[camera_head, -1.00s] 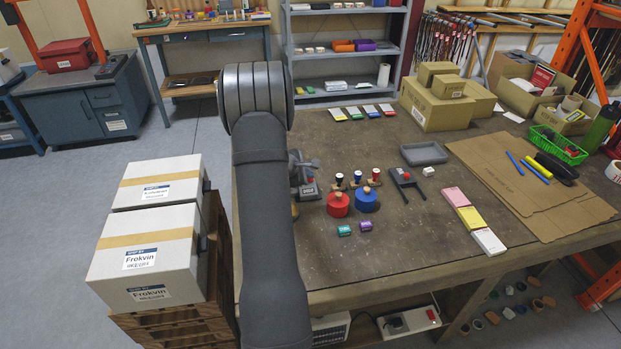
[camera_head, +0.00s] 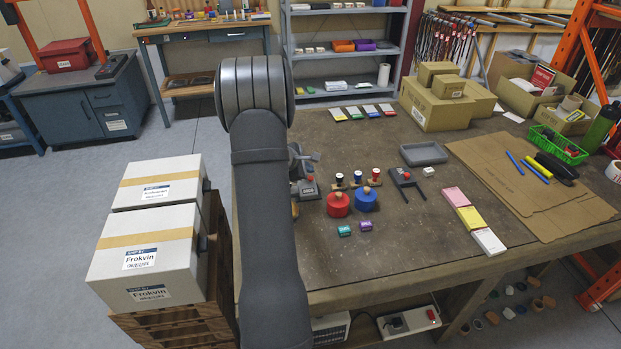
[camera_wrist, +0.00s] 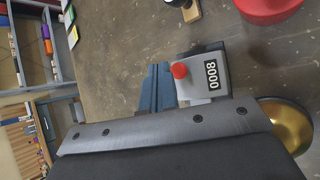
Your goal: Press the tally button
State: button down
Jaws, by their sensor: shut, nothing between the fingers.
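The tally counter (camera_head: 307,189) is a small grey box with a red button on the bench, just right of my arm. In the wrist view the counter (camera_wrist: 204,77) shows its red button (camera_wrist: 180,71) and a digit window that seems to read 0008. My gripper (camera_wrist: 157,66) shows there as two blue-grey fingers, shut together and empty, close beside the button's left side. I cannot tell the height gap between the fingertips and the button. In the head view my arm hides most of the gripper; only part of it shows behind the counter.
A brass dish-like thing (camera_wrist: 288,126) is close to the counter. A grey tray (camera_head: 423,154) lies farther right. The front bench is mostly clear.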

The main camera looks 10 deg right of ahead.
jog(key=shift+r, duration=2.25)
jog(key=shift+f, duration=0.1)
notch_tip(320, 180, up, 4)
